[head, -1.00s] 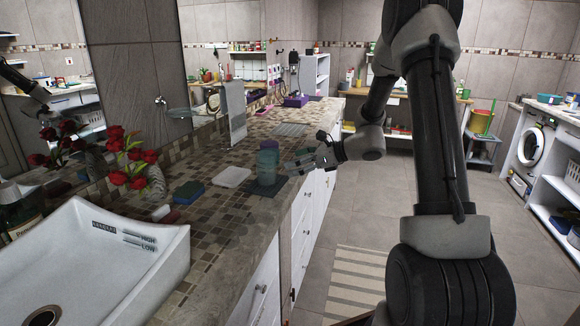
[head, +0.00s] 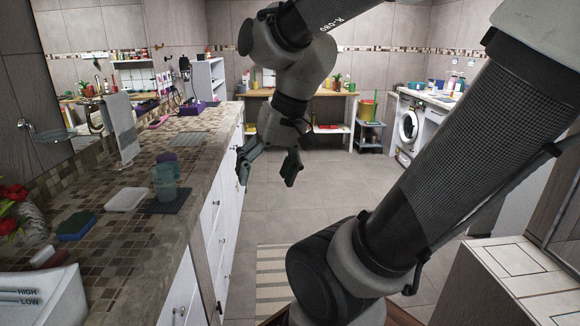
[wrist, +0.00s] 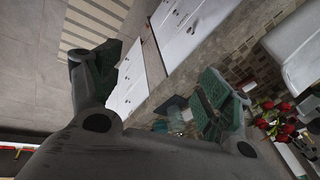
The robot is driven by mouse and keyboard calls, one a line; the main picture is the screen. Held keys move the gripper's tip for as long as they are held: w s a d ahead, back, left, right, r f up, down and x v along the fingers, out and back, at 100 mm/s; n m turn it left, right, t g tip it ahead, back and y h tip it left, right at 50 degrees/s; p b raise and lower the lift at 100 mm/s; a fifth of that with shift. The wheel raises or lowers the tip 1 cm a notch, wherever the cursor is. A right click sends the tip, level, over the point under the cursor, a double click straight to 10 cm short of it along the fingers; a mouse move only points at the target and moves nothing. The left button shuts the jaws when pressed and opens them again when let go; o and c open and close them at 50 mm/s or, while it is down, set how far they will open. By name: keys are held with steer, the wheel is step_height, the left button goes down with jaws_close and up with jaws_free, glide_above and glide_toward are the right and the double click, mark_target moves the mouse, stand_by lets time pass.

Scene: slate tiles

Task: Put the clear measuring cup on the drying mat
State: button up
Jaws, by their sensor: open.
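A clear, bluish measuring cup (head: 166,184) stands upright on a dark square mat (head: 181,203) near the front edge of the tiled counter, in the head view. The dark mat looks like the drying mat. My gripper (head: 269,168) is open and empty, with its two fingers wide apart. It hangs over the floor to the right of the counter, clear of the cup. In the wrist view, my open gripper (wrist: 160,72) shows both fingers with nothing between them. The cup is small and partly hidden beside the right finger there.
A white dish (head: 126,199) and a blue sponge (head: 76,225) lie left of the mat. A grey mat (head: 190,138) lies farther back. A towel (head: 121,128) hangs at the left. The floor beside the counter is free.

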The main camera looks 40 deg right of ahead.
steer(key=s+d+n+h, duration=0.1)
steer(key=s+d+r+n+t+h, duration=0.1)
steer(key=s+d+n, duration=0.1)
steer(key=shift+s+d+r, duration=0.1)
steer(key=shift+d+r, duration=0.05)
steer(key=shift+d, duration=0.15)
